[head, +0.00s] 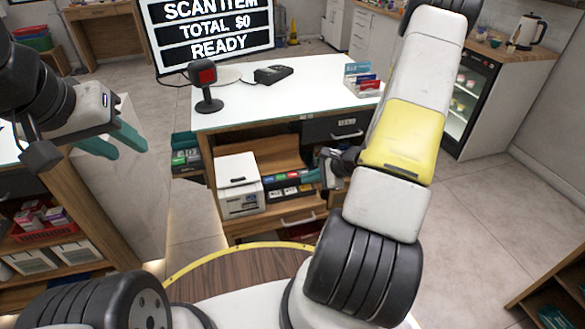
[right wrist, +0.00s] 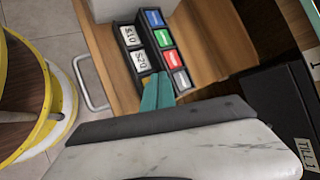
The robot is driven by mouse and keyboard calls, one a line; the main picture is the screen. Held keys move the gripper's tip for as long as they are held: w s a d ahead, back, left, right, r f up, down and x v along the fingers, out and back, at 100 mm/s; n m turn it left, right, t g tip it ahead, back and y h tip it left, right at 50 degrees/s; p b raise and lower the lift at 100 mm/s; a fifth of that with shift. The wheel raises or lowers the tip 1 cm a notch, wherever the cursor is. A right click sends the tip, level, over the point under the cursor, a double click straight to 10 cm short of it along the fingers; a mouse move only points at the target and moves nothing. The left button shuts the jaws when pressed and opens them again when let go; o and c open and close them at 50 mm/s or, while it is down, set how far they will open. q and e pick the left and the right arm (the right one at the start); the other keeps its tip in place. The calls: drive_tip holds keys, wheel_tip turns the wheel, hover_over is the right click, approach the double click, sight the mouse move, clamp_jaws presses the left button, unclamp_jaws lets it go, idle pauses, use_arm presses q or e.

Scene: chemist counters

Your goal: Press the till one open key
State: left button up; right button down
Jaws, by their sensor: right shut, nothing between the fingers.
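A dark key panel (head: 283,190) sits on the wooden shelf under the white counter. I cannot read which is the open key. My right gripper (right wrist: 158,76) is shut and empty, its teal tips at the panel's near end beside the grey key; contact cannot be told. The black till drawer (right wrist: 288,125) is labelled TILL 1. My left gripper (head: 130,152) is open and empty, left of the counter.
A white printer (head: 238,187) stands left of the key panel. On the white counter (head: 285,105) are a scanner (head: 206,88), a card terminal (head: 272,74) and a card holder (head: 363,80). A screen (head: 208,35) reads TOTAL $0, READY.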

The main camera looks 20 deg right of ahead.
sight(308, 189)
drive_tip(key=shift+f, duration=0.1)
idle(0.7)
drive_tip(key=shift+f, duration=0.3)
drive_tip(key=shift+f, duration=0.4)
idle(0.6)
drive_tip(key=shift+r, duration=3.35)
